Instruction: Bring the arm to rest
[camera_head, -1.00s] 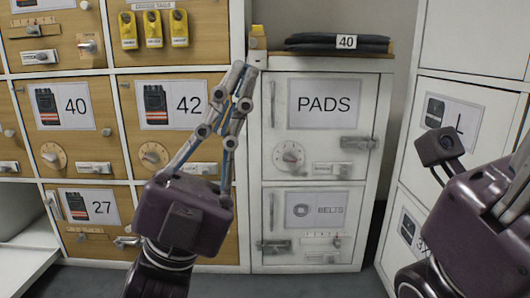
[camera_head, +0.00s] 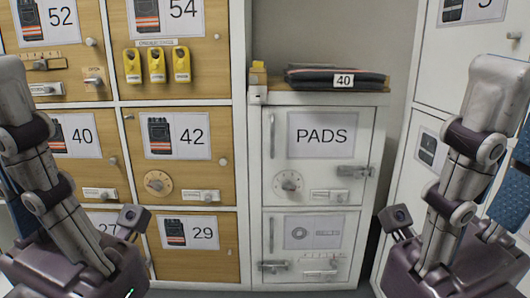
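My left gripper (camera_head: 18,110) is at the left edge, close to the camera and partly cut off by the frame. My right gripper (camera_head: 512,105) is at the right edge in a similar pose. Its grey finger and a blue-faced finger stand apart, with nothing seen between them. Both grippers are well in front of the lockers and touch nothing visible.
A grey locker marked PADS (camera_head: 320,165) stands in the middle. Folded dark garments tagged 40 (camera_head: 336,77) lie on its top. Wooden numbered lockers (camera_head: 183,135) with yellow tags (camera_head: 156,65) are at left, white lockers (camera_head: 475,45) at right. The space between my grippers is clear.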

